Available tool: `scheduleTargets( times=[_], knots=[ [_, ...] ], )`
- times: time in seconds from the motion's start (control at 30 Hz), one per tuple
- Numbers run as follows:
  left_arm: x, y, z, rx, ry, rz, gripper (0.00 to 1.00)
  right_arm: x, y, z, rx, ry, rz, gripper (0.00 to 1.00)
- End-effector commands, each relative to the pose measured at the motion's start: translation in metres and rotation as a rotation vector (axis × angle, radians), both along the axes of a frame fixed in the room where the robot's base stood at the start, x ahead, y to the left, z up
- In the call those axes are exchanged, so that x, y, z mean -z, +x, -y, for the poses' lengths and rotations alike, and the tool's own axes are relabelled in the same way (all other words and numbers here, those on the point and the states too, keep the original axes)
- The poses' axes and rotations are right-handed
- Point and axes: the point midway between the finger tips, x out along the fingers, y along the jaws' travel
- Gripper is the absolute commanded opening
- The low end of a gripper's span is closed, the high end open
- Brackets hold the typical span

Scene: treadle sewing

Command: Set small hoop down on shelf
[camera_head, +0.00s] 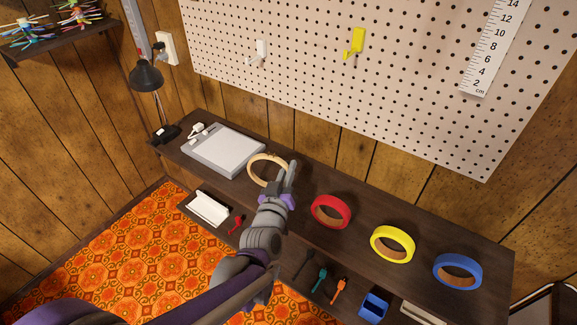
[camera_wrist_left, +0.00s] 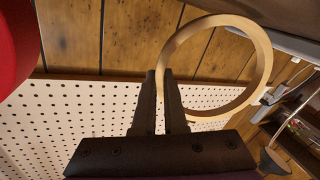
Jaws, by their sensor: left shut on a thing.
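The small hoop (camera_head: 251,168) is a thin, pale wooden ring, between the grey box and the red ring. My left gripper (camera_head: 289,176) is shut on its near right rim, over the dark shelf (camera_head: 300,216). In the left wrist view the hoop (camera_wrist_left: 211,20) stands out to the right of the fingers (camera_wrist_left: 167,84), its rim between them. I cannot tell whether the hoop touches the shelf. My right gripper is not in view.
A light grey box (camera_head: 223,151) lies left of the hoop. Red (camera_head: 331,211), yellow (camera_head: 392,244) and blue (camera_head: 457,271) rings lie along the shelf to the right. A pegboard (camera_head: 400,80) with hooks is on the wall behind. A lamp (camera_head: 146,77) hangs at left.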

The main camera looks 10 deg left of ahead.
Motion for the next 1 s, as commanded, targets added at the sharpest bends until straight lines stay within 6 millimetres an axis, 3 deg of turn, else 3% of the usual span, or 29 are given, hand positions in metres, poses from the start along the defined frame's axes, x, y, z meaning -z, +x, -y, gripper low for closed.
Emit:
scheduleTargets(
  times=[0.9,0.93,1.0],
  knots=[
    [0.0117,0.0002,0.0000,0.000,-0.001,0.000,0.00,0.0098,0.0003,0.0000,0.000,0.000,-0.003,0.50],
    [0.0111,0.0001,0.0000,0.000,-0.001,0.000,0.15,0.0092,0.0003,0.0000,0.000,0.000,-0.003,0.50],
    [0.0106,0.0001,0.0000,0.000,-0.001,0.000,0.27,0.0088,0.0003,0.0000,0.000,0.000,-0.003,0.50]
  ],
)
